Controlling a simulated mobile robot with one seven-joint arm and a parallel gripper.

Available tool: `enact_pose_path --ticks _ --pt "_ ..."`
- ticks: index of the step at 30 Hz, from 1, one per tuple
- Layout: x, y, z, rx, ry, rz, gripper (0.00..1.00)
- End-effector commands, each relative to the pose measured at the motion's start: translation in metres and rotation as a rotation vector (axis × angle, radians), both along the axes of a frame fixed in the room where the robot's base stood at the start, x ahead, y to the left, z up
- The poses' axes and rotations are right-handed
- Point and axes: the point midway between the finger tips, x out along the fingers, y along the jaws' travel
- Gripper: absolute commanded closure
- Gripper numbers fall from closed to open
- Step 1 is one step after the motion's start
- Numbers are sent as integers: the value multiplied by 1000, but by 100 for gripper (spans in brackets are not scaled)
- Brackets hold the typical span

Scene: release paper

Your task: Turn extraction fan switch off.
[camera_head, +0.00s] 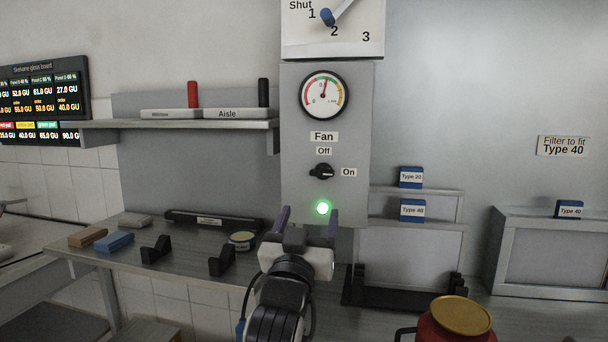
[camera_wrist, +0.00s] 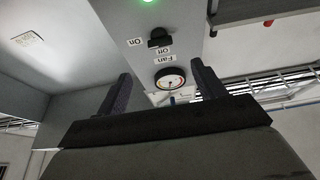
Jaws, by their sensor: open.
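The fan switch (camera_head: 321,172) is a black rotary knob on a grey wall panel (camera_head: 296,115), under the labels "Fan" and "Off" and left of the "On" label (camera_head: 349,172). Its pointer appears turned sideways, toward "On". A green lamp (camera_head: 322,208) is lit below it. The knob also shows in the wrist view (camera_wrist: 159,38), upside down beyond the fingers. My gripper (camera_head: 307,222) is open and empty, below the knob and apart from it. In the wrist view the two fingers (camera_wrist: 165,90) stand wide apart.
A round gauge (camera_head: 323,95) sits above the switch, under a numbered dial (camera_head: 333,25). A shelf (camera_head: 180,124) juts out at left. Filters in frames (camera_head: 411,240) stand right of the panel. A red container with a yellow lid (camera_head: 461,315) stands at front right.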

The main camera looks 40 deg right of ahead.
Motion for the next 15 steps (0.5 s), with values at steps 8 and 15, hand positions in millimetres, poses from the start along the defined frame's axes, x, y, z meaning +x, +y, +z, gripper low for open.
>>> enact_pose_path --ticks 8,15 --pt "33 -37 25 0 0 1 31" --pt "61 -70 43 -1 0 3 31"
